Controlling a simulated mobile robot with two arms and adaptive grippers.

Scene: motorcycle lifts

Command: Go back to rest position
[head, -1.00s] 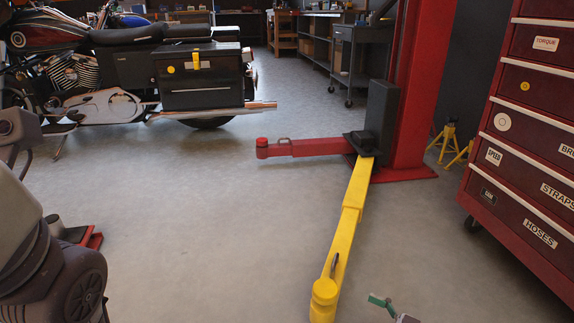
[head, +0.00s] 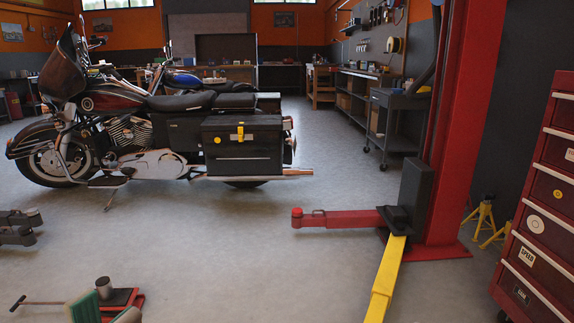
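My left gripper (head: 106,312) shows at the bottom left edge of the head view. Only the tips of its two fingers are in the picture, one with a green pad. The fingertips stand apart with a gap between them, and I see nothing held there. The rest of this gripper is cut off by the lower edge. My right gripper is not in view.
A red base with a dark cylinder (head: 103,287) lies behind my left fingertips, a T-handle (head: 40,302) beside it. A motorcycle (head: 150,135) stands beyond. A yellow lift arm (head: 384,283), red post (head: 462,120) and red tool cabinet (head: 545,215) are right. Mid-floor is clear.

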